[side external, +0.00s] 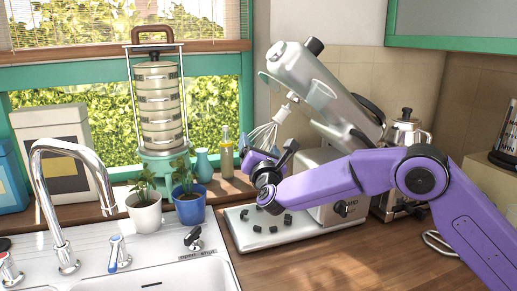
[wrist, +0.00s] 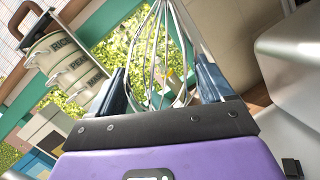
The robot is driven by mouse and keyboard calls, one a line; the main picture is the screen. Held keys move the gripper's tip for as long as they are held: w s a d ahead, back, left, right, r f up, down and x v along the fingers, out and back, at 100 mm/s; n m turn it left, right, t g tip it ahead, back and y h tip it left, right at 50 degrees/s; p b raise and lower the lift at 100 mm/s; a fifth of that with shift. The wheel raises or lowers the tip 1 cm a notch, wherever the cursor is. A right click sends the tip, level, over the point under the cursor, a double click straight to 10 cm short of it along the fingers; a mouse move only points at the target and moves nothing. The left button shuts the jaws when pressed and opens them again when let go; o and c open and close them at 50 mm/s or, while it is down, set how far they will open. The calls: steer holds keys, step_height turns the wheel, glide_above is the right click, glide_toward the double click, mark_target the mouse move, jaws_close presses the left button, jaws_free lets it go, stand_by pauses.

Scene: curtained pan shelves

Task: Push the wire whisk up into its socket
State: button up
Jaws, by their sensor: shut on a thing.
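The wire whisk (side external: 264,133) is tilted, its wire cage low and its pale hub up at the right, just under the raised head of the stand mixer (side external: 318,85). The socket is on the head's underside; I cannot make out its opening or whether the hub touches it. My gripper (side external: 270,153) is shut on the lower part of the wire cage. In the wrist view the whisk's wires (wrist: 158,45) run up between my two blue-grey fingers (wrist: 165,85) and out of the top edge, so the hub is hidden there.
The mixer's pale base plate (side external: 300,235) lies below my gripper with several small dark blocks on it. Potted plants (side external: 188,208), a bottle (side external: 225,160) and a stacked tin carrier (side external: 160,105) stand to the left.

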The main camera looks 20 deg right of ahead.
steer(key=shift+d+r, duration=0.2)
steer(key=shift+r, duration=0.05)
steer(key=shift+d+r, duration=0.35)
steer(key=shift+r, duration=0.1)
steer(key=shift+d+r, duration=0.3)
steer(key=shift+r, duration=0.05)
stand_by(1.0)
steer(key=o, duration=1.1)
steer(key=shift+c, duration=0.2)
steer(key=shift+s+a+f, duration=0.15)
steer(key=shift+s, duration=0.25)
steer(key=v, duration=1.6)
steer(key=shift+s, duration=0.25)
